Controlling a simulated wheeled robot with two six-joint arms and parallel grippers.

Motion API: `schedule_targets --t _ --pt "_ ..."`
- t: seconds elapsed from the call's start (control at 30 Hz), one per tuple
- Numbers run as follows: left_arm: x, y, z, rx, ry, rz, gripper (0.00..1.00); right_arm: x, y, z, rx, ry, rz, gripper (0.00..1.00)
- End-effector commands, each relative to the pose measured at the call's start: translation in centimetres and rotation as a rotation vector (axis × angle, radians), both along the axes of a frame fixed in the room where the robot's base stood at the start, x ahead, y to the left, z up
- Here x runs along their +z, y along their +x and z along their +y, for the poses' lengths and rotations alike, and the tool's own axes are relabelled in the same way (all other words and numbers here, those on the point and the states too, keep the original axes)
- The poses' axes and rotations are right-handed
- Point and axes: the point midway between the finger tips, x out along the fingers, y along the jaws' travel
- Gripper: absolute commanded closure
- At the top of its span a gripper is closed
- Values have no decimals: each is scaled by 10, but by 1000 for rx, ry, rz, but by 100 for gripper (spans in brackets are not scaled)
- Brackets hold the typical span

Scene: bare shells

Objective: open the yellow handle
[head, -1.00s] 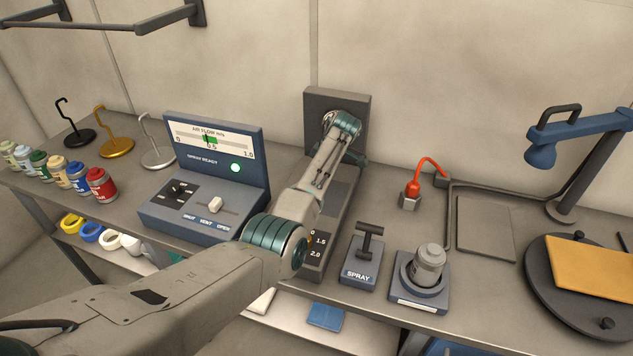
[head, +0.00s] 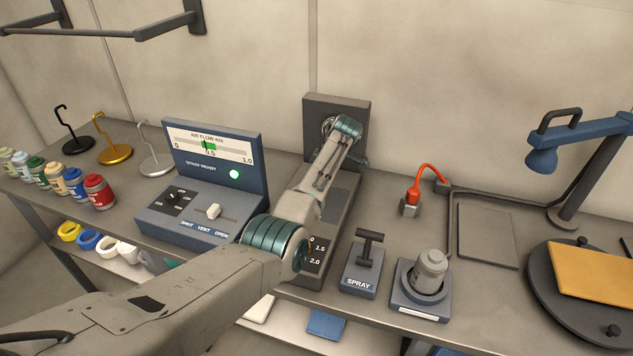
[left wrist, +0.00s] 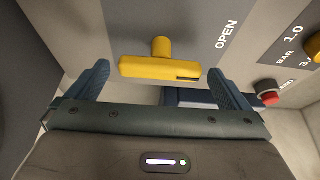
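The yellow handle (left wrist: 160,66) shows in the left wrist view as a T-shaped bar on a short stem, on a grey panel beside the word OPEN. My left gripper (left wrist: 157,77) is open, with one blue-grey finger on each side of the bar. Gaps show between the fingers and the bar's ends, so it is not gripped. My right gripper is not in view.

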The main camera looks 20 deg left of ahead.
Motion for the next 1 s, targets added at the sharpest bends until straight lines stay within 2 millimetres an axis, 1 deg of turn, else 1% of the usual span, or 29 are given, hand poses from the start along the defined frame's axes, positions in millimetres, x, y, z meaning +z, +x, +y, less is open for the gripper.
schedule_targets --t 0.17,0.27,0.37,0.6,0.7,0.83,1.0 --pt "2 0 -1 0 1 -1 0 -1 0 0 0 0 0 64" --pt "8 1 -4 -1 0 -3 0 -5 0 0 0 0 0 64" --pt "23 1 -11 -1 -1 -5 0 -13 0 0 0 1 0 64" --pt "68 0 -30 -2 0 -4 0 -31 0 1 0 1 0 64" --pt "83 0 -36 0 1 -3 0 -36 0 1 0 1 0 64" --pt "95 0 -40 0 0 -1 0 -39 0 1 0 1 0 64" --pt "100 -1 -42 -1 0 0 0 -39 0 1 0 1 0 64"
